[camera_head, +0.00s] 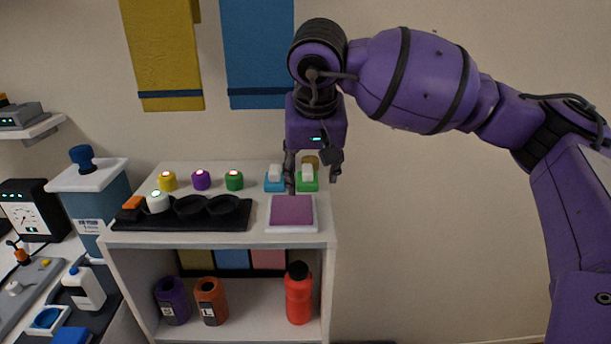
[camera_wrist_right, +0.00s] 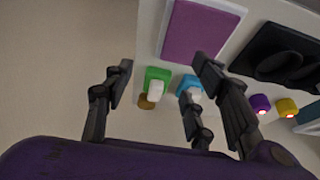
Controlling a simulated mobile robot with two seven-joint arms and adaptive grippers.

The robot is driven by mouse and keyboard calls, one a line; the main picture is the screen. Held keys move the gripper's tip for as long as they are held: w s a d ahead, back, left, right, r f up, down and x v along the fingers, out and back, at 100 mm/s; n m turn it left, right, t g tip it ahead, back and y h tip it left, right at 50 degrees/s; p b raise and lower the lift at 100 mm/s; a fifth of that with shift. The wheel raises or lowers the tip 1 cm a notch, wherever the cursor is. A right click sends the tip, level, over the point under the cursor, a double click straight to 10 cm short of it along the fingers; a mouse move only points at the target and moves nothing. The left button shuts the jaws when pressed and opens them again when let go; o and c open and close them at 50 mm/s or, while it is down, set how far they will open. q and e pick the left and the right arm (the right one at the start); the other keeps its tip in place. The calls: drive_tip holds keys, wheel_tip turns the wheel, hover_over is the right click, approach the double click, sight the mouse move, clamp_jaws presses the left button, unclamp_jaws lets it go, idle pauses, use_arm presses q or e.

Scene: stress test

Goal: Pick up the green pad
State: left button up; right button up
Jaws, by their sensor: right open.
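The green pad (camera_head: 308,184) is a small green block with a white upright piece on top. It stands on the white shelf top, right of a similar blue pad (camera_head: 275,184). My right gripper (camera_head: 311,182) points down over the green pad with its fingers apart and nothing held. In the right wrist view, the green pad (camera_wrist_right: 154,74) shows in the gap between the open fingers of my right gripper (camera_wrist_right: 163,70). The blue pad (camera_wrist_right: 188,84) is partly hidden by a finger there. Whether a finger touches either pad I cannot tell. My left gripper is not in view.
A purple-topped white tile (camera_head: 292,211) lies in front of the pads. A black tray (camera_head: 183,222) and yellow, purple and green buttons (camera_head: 234,180) stand to the left. A brown round thing (camera_head: 310,161) sits behind the green pad. The wall is close behind.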

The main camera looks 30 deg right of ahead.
hover_over(310, 169)
drive_tip(key=s+a, duration=0.2)
drive_tip(key=s, duration=0.1)
drive_tip(key=shift+d, duration=0.2)
drive_tip(key=shift+w+d, duration=0.1)
drive_tip(key=shift+w, duration=0.1)
drive_tip(key=shift+w+d, duration=0.2)
drive_tip(key=shift+w, duration=0.05)
drive_tip(key=x, duration=0.5)
drive_tip(key=shift+p, duration=0.35)
drive_tip(key=c, duration=1.3)
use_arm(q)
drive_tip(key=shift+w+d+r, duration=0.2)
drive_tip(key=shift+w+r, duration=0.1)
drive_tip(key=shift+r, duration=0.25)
use_arm(e)
drive_tip(key=shift+o, duration=0.2)
drive_tip(key=shift+r, duration=0.1)
